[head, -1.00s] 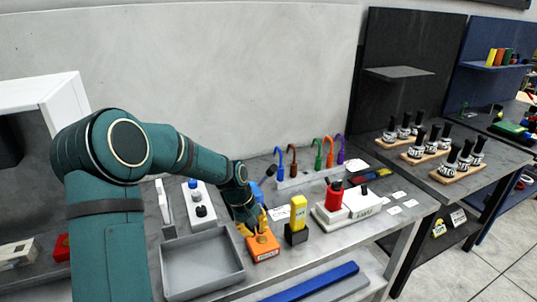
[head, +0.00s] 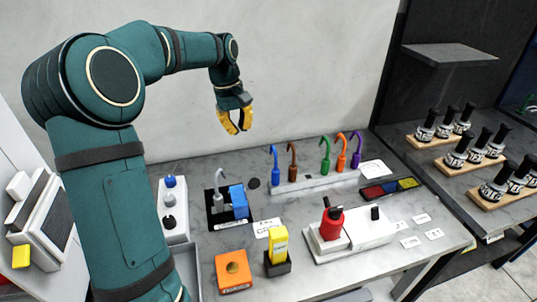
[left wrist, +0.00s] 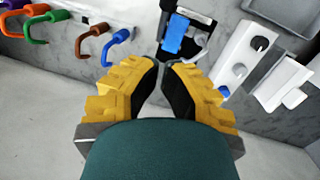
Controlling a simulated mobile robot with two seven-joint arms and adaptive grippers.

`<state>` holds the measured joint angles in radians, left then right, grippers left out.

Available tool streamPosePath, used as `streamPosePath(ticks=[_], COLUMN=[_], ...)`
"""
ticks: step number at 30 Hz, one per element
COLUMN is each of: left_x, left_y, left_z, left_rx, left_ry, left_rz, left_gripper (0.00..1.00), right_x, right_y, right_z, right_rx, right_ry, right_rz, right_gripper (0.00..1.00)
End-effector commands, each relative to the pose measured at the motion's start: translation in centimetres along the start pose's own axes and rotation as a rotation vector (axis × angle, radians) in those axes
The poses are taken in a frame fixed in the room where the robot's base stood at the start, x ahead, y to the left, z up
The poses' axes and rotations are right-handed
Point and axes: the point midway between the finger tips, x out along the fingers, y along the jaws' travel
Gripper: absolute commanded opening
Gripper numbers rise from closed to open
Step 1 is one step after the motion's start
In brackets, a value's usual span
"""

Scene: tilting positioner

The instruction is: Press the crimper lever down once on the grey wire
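The crimper appears to be the black base (head: 216,219) with a blue block or lever (head: 239,202), standing on the grey bench. A grey hooked wire (head: 219,184) stands upright in it, beside the blue part. The blue part also shows in the left wrist view (left wrist: 176,34), beyond the fingertips. My left gripper (head: 240,130) is raised in front of the back wall, above and behind the crimper, touching nothing. Its yellow fingers are empty, with a narrow gap between the tips, also seen in the left wrist view (left wrist: 161,64). My right gripper is not in view.
A rack (head: 320,182) holds several coloured hooked wires right of the crimper. A white knob panel (head: 174,215) stands left. An orange block (head: 233,272), a yellow piece (head: 279,245) in a black holder and a white unit with a red part (head: 331,224) stand in front.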

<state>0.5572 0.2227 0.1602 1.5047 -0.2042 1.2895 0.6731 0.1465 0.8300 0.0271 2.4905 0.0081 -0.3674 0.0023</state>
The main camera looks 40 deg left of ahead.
Motion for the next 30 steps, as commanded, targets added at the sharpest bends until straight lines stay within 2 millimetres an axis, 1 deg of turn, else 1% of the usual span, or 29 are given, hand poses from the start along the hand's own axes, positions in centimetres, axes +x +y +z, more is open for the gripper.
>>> streamPosePath(ticks=[12,17,20,23,30], left_x=[0.0,0.8,2.1,4.0,8.7], left_y=[0.0,-0.1,-0.1,-0.1,-0.1], left_z=[0.0,0.0,0.0,0.0,0.0], left_rx=[0.0,0.0,0.0,0.001,0.001], left_ry=[0.0,-0.001,-0.002,-0.003,-0.003], left_rz=[0.0,-0.001,-0.002,-0.003,-0.002], left_gripper=[0.0,0.0,0.0,0.0,0.0], right_x=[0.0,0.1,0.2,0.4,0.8], right_y=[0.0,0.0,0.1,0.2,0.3], right_z=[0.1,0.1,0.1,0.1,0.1], right_rx=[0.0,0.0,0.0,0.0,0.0], right_ry=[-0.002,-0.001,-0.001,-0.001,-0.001], right_rz=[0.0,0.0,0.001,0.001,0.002], right_gripper=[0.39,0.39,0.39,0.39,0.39])
